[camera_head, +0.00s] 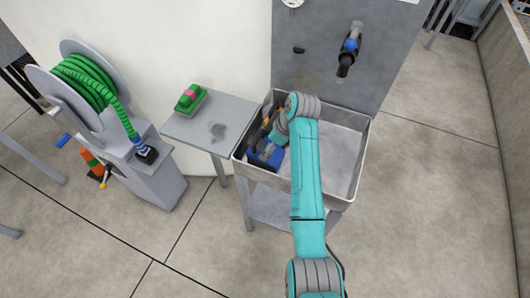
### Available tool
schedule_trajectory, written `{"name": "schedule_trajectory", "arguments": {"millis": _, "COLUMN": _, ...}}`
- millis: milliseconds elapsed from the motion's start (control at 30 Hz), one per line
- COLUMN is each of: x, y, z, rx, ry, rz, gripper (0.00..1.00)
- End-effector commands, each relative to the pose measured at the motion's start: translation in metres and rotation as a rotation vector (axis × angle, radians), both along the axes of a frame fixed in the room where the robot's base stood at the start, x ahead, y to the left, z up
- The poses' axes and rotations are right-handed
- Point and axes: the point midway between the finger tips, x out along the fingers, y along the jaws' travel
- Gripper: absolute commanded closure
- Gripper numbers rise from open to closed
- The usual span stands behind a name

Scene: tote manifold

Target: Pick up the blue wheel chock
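A blue object (252,157) lies in the left part of the grey basin (362,150). It could be the blue wheel chock, but its shape is partly covered and I cannot tell for sure. My teal arm reaches over the basin from the front. My gripper (265,149) points down into the basin's left side, right at the blue object. The fingers are small and dark against it. I cannot tell whether they touch it, or whether they are open or shut.
A side table (238,110) left of the basin carries a green and pink object (189,98). A hose reel (85,80) with green hose and an orange-green cone (93,163) stand further left. A spray nozzle (348,50) hangs on the panel. The basin's right half is empty.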

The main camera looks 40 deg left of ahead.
Motion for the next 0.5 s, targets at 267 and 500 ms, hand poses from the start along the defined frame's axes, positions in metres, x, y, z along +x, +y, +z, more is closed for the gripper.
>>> {"name": "schedule_trajectory", "arguments": {"millis": 267, "x": -0.002, "y": 0.013, "z": -0.035, "rx": -0.001, "ry": 0.002, "rz": 0.0, "gripper": 0.0}}
{"name": "schedule_trajectory", "arguments": {"millis": 500, "x": -0.003, "y": 0.017, "z": -0.043, "rx": 0.0, "ry": -0.001, "rz": -0.001, "gripper": 0.0}}
